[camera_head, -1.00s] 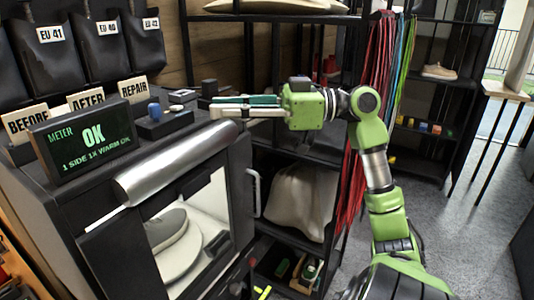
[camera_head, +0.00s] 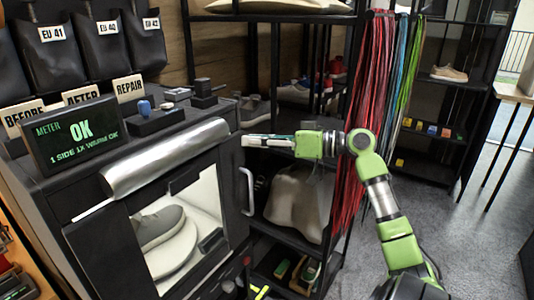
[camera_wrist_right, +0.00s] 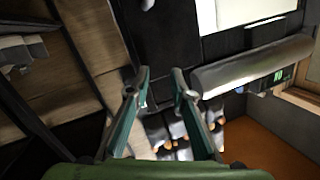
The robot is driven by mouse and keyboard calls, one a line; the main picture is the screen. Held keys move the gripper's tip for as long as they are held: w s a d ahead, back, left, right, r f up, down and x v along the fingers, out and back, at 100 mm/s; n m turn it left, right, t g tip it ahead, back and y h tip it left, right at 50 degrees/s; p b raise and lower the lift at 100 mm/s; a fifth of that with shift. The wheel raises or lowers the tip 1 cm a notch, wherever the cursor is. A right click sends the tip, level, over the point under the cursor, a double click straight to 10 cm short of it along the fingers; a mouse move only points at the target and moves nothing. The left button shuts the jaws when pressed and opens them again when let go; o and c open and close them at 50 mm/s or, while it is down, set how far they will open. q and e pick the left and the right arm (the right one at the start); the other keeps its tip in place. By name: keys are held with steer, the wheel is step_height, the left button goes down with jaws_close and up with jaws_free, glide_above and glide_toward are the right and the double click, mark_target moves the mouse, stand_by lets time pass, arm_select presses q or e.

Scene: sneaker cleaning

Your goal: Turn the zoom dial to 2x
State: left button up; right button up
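The meter screen (camera_head: 77,133) on the black photo box (camera_head: 160,173) shows a large green "OK" and a smaller line that seems to read "1 SIDE 1X WARM OK". A blue knob (camera_head: 144,107) stands on a small black unit on top of the box. A black knob-like block (camera_head: 203,87) stands behind it to the right. I cannot tell which is the zoom dial. My right gripper (camera_head: 244,141) is right of the box, apart from both knobs. In the right wrist view its fingers (camera_wrist_right: 160,78) are parted with nothing between them. My left gripper is out of view.
A grey sneaker (camera_head: 158,227) sits inside the box behind its window. The silver cylinder (camera_head: 165,157) runs along the box's top front edge. Signs (camera_head: 129,88) stand behind the screen. Red laces (camera_head: 366,110) hang close to my right arm. Floor at right is clear.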

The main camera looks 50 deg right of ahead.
steer(key=shift+m+h, duration=0.6)
steer(key=shift+m, duration=0.1)
steer(key=f, duration=0.1)
steer(key=d+f, duration=0.1)
steer(key=f, duration=0.1)
steer(key=shift+w+d+f, duration=0.3)
steer(key=shift+w, duration=0.05)
steer(key=shift+d+f, duration=0.35)
steer(key=shift+f, duration=0.2)
